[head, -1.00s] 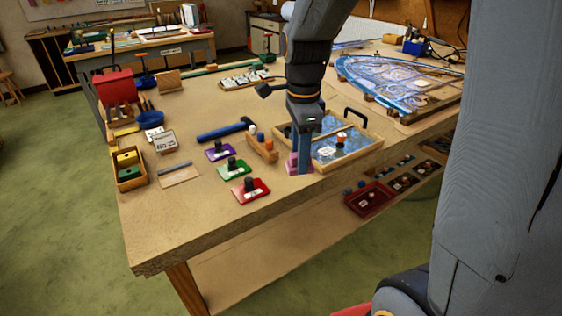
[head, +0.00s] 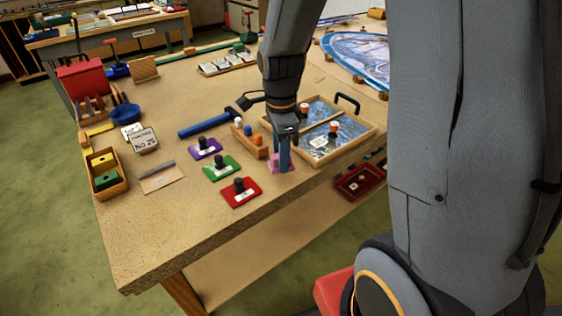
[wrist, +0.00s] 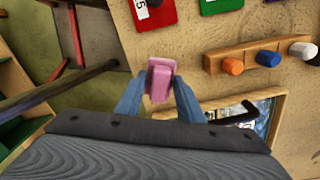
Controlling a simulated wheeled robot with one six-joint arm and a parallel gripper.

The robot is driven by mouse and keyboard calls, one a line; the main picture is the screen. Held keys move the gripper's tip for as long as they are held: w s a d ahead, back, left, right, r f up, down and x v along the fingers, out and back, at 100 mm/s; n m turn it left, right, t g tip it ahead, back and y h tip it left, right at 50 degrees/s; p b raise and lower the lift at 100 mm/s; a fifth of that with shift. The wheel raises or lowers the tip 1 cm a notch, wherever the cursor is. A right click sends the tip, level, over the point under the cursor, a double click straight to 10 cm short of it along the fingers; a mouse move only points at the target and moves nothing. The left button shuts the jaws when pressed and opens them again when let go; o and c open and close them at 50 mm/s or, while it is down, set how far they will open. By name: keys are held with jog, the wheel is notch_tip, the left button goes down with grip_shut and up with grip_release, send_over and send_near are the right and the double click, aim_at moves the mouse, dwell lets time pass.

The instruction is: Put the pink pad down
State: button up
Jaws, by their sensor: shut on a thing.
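My gripper (head: 283,165) points down at the near side of the workbench. Its two blue-grey fingers are shut on the pink pad (head: 275,160), which also shows between the fingertips in the wrist view (wrist: 161,80). The pad is a small pink block with a raised, narrower grip. In the head view it is low by the bench top, beside the wooden tray's left end and right of the red pad (head: 241,191). The fingers partly hide it there, and I cannot tell whether its underside touches the bench.
A green pad (head: 222,168) and a purple pad (head: 204,149) lie to the left. A wooden peg rack (head: 251,143) stands close behind my gripper. The wooden tray (head: 331,157) with a black handle is close on the right. Bare bench lies in front of the red pad.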

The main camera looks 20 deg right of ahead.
jog(key=shift+f, duration=1.35)
jog(key=shift+f, duration=0.1)
jog(key=o, duration=0.9)
notch_tip(320, 180, up, 12)
jog(key=shift+b, duration=1.15)
jog(key=shift+s+f+n, duration=0.3)
jog(key=shift+s+n, duration=0.1)
jog(key=shift+n, duration=0.4)
jog(key=shift+s+f+n+t, duration=0.25)
jog(key=shift+s+f+n, duration=1.1)
jog(key=shift+n, duration=1.5)
jog(key=shift+s+f+n+t, duration=0.2)
jog(key=shift+s+f+n, duration=1.05)
jog(key=shift+n, duration=1.65)
jog(key=shift+s+f+n+t, duration=0.25)
jog(key=shift+s+f+n, duration=0.7)
jog(key=shift+s+n, duration=1.35)
